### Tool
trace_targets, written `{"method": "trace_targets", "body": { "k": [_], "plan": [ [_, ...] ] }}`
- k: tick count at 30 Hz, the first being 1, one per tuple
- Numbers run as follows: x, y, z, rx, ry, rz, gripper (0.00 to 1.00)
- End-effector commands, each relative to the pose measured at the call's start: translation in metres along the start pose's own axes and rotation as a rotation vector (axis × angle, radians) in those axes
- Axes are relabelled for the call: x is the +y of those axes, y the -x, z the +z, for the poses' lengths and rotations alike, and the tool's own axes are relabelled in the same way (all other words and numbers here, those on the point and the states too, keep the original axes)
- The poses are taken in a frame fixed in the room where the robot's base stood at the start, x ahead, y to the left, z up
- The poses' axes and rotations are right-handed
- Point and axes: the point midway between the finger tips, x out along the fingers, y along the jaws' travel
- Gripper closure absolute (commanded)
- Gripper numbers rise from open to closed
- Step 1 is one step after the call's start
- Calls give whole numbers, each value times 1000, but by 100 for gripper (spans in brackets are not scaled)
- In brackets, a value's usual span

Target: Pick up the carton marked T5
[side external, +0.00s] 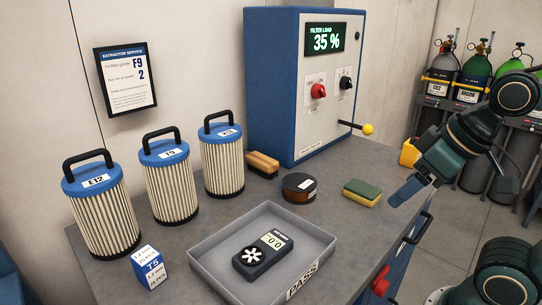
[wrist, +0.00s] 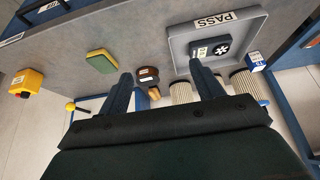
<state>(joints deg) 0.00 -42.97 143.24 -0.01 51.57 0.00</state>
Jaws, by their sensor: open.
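The carton marked T5 (side external: 150,267) is a small white and blue box. It stands upright on the grey bench at the front left in the side view, just left of the tray and in front of the filter cartridges. In the wrist view the carton (wrist: 256,62) is at the right, beside the tray. My gripper (side external: 407,191) is on the right in the side view, raised near the bench's right edge and far from the carton. In the wrist view its two blue fingers (wrist: 160,69) are spread apart with nothing held between them.
A grey tray marked PASS (side external: 213,248) holds a dark meter (side external: 262,254), between my gripper and the carton. Three tall filter cartridges (side external: 170,188) stand behind. A brush (side external: 262,165), round tin (side external: 299,187) and sponge (side external: 362,192) lie near the blue control cabinet (side external: 270,90).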

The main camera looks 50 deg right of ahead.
Motion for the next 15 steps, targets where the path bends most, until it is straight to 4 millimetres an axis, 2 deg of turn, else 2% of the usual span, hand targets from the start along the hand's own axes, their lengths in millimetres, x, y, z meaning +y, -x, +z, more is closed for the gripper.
{"method": "trace_targets", "body": {
  "k": [9,15],
  "plan": [
    [-1,1,-2,0,5,-3,34],
    [-11,5,-22,-6,51,-34,34]
  ]
}}
